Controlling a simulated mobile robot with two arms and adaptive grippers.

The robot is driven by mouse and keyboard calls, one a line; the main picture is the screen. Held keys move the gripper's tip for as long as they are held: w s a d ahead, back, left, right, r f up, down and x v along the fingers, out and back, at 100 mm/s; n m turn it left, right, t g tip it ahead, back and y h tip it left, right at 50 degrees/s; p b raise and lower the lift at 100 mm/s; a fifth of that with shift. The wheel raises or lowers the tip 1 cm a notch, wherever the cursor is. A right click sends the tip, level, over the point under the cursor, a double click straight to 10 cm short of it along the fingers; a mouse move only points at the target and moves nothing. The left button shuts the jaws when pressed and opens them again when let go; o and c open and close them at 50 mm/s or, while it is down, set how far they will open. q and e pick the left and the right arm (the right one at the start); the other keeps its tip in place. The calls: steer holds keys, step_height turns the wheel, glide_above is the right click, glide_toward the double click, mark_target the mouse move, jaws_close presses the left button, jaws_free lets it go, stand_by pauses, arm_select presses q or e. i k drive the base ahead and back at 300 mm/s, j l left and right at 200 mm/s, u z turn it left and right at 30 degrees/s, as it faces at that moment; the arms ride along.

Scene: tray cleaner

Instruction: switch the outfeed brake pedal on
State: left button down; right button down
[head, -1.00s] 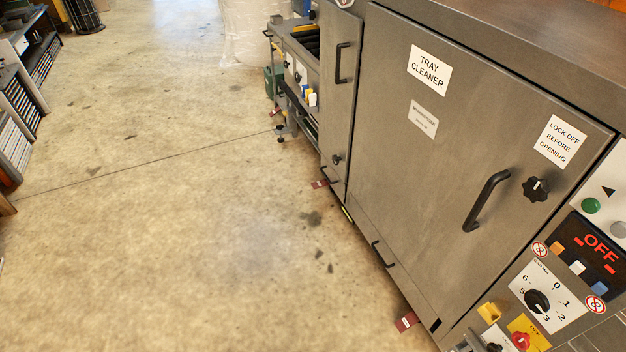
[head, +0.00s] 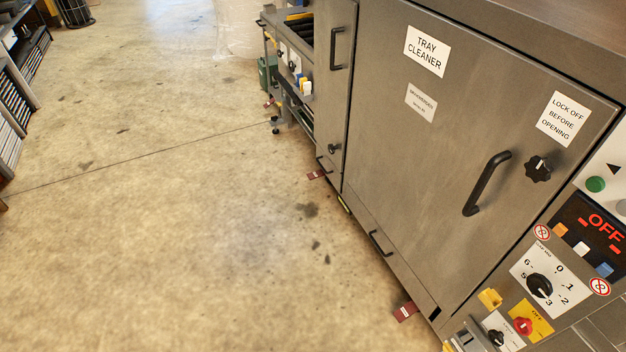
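Small dark red pedal-like plates stick out at floor level along the foot of the grey tray cleaner (head: 400,150). A near red plate (head: 405,311) lies below the large door's lower right corner. A middle red plate (head: 318,174) lies by the narrow door, and a far red plate (head: 269,103) lies by the conveyor section. I cannot tell which one is the outfeed brake pedal, or whether any is pressed; their labels are too small to read. Neither of my grippers is in view.
The control panel's display (head: 590,236) reads OFF, with a rotary dial (head: 539,286) and a red switch on yellow (head: 523,326) below. A door handle (head: 486,184) juts out. The conveyor section (head: 299,60) stands at the far end. Racks (head: 20,80) line the left; the floor between is clear.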

mark_target(312, 175)
steer(key=i+j, duration=0.2)
steer(key=i, duration=0.8)
steer(key=i+j+u, duration=0.15)
steer(key=i, duration=0.85)
steer(key=i+j, duration=0.2)
steer(key=i, duration=0.8)
steer(key=u, duration=0.05)
